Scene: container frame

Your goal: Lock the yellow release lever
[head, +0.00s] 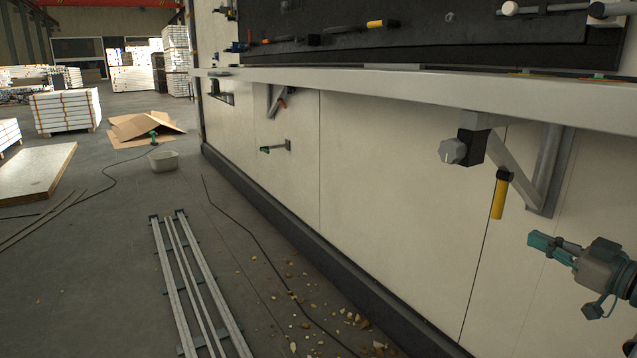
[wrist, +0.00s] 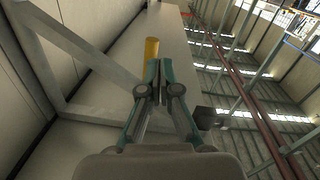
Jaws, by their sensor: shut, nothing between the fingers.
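A yellow lever (head: 498,198) hangs down from a short black piece beneath the grey bracket at the right of the head view. It is close to vertical, with its free end low. My gripper (head: 533,241) is below and right of it in the head view, fingers pointing left. In the wrist view my gripper (wrist: 159,66) is shut and empty, and the yellow lever (wrist: 151,48) shows just beyond the fingertips. The fingers partly cover its lower end there. I cannot tell whether they touch it, but in the head view there is a gap.
A grey ledge (head: 420,92) runs along the wall above. A faceted grey knob (head: 452,151) on a black block is left of the lever. A diagonal bracket strut (head: 513,170) lies close to the lever. The wall panel below is clear.

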